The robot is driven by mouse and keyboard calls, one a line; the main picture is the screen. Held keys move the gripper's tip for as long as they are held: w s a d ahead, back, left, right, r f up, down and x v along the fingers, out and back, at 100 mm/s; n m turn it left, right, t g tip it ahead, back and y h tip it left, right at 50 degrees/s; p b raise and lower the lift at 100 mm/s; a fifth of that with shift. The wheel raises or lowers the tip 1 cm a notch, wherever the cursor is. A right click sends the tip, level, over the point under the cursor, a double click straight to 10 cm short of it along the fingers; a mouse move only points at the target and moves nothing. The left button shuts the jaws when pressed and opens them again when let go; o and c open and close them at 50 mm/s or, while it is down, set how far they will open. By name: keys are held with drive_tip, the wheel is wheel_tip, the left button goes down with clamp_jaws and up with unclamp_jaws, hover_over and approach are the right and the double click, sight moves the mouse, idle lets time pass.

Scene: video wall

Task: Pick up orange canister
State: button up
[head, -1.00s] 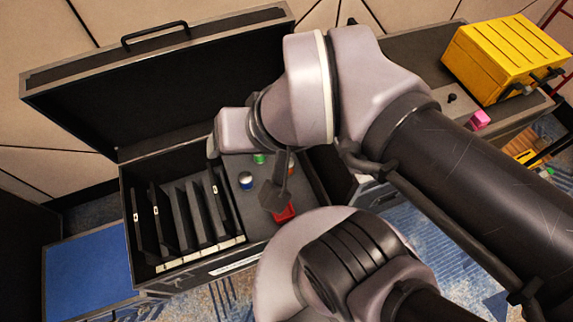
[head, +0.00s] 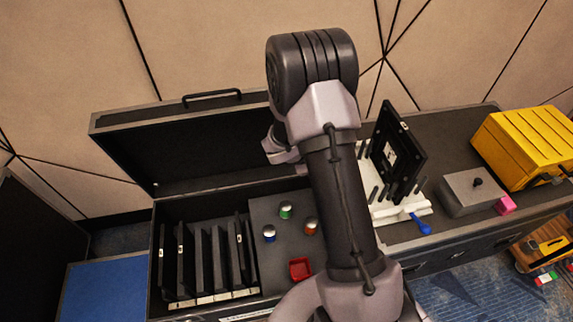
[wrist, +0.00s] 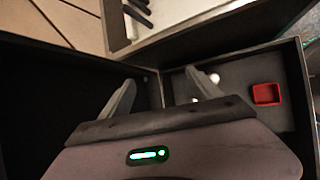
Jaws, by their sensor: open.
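The orange canister (head: 310,227) stands upright with a pale lid in the open black case, at the right of a group of three. A green canister (head: 285,211) and a blue canister (head: 269,234) stand to its left. In the wrist view my gripper (wrist: 160,88) is open, with nothing seen held between its fingers. Small pale round tops show near its right finger; which canisters they belong to I cannot tell.
A red square tray (head: 300,268) lies in front of the canisters, also visible in the wrist view (wrist: 266,94). Upright black panels (head: 215,262) fill the case's left side. The raised lid (head: 190,150) stands behind. A yellow case (head: 525,145) is at right.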

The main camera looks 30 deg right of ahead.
drive_tip(key=s+a+f+n+y+p, duration=0.1)
drive_tip(key=s+a+f+n+y, duration=0.3)
drive_tip(key=f, duration=0.9)
drive_tip(key=s+a+f+n+h, duration=0.1)
drive_tip(key=s+f+n, duration=0.35)
drive_tip(key=f, duration=0.85)
drive_tip(key=shift+n+g, duration=0.4)
drive_tip(key=shift+n, duration=0.35)
drive_tip(key=b+x, duration=0.3)
drive_tip(key=x, duration=0.2)
drive_tip(key=w+b+x, duration=0.1)
drive_tip(key=b+x, duration=0.2)
drive_tip(key=x, duration=0.3)
drive_tip(key=w+b+x, duration=0.1)
drive_tip(key=b+x, duration=0.2)
drive_tip(key=x, duration=0.2)
drive_tip(key=shift+w+d+f, duration=0.1)
drive_tip(key=shift+w+f, duration=0.05)
drive_tip(key=shift+w, duration=0.15)
drive_tip(key=c, duration=1.5)
